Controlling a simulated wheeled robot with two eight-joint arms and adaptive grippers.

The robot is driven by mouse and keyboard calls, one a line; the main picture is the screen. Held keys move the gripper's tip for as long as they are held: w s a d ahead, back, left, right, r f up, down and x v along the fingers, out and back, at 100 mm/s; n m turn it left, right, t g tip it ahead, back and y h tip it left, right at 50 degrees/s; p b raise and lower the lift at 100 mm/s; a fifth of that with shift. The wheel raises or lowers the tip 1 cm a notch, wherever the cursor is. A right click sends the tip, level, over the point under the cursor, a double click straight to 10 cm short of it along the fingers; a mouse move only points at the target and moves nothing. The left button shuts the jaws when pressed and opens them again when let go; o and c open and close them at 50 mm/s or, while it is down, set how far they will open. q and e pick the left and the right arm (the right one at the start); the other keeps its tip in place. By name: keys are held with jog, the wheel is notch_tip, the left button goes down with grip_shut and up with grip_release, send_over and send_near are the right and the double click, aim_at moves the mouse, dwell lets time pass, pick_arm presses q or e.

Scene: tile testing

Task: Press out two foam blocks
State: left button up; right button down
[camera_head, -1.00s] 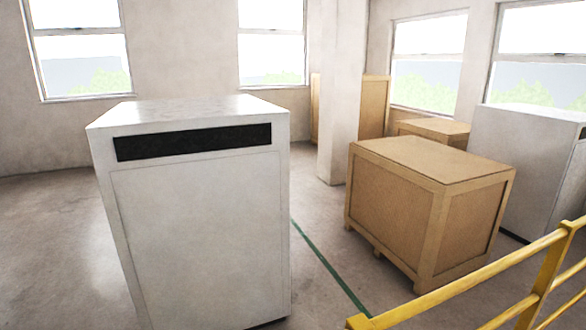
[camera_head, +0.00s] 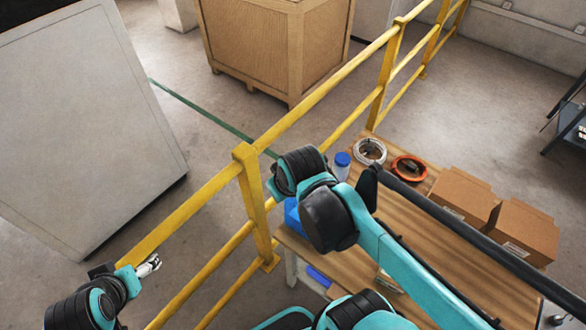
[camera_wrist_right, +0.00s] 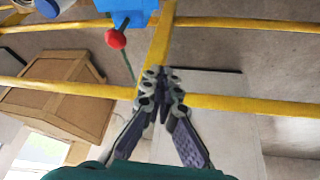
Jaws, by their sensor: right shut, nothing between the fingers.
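I see no foam blocks in either view. My right gripper (camera_wrist_right: 165,82) shows in the right wrist view with its fingertips together and nothing between them. In the head view my right arm hides it. A blue object (camera_wrist_right: 135,8) with a red ball (camera_wrist_right: 116,39) on it lies beyond the fingertips, apart from them in the picture. A blue object (camera_head: 293,216) also shows at the table's left edge in the head view, partly behind my right arm. My left gripper (camera_head: 149,265) is small at the lower left of the head view, beside the yellow railing. Its opening is unclear.
The wooden table (camera_head: 400,212) bears a white coil (camera_head: 370,151), an orange coil (camera_head: 409,168), a blue-capped container (camera_head: 341,165) and cardboard boxes (camera_head: 463,197). The yellow railing (camera_head: 254,195) runs close along the table's left side. A wooden crate (camera_head: 255,45) stands beyond it.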

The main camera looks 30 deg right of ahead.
pick_arm(q)
notch_tip(320, 180, up, 12)
jog(key=p, duration=1)
jog(key=shift+f, duration=0.2)
pick_arm(e)
jog(key=w+d+n+g, duration=0.4)
jog(key=w+d+g, duration=0.2)
jog(key=w+d, duration=0.2)
jog(key=shift+w+d+f, duration=0.15)
jog(key=shift+d+f, duration=0.1)
jog(key=shift+d, duration=0.15)
pick_arm(q)
jog(key=shift+f, duration=0.1)
pick_arm(e)
jog(key=shift+f, duration=0.15)
pick_arm(q)
jog(key=shift+f+b, duration=2.15)
jog(key=shift+f, duration=0.1)
pick_arm(e)
jog(key=shift+s+d+f, duration=0.1)
jog(key=shift+s+f, duration=0.05)
jog(key=shift+f, duration=1.55)
jog(key=shift+s+d+f, duration=0.1)
jog(key=shift+s+f, duration=0.05)
jog(key=shift+f, duration=1.5)
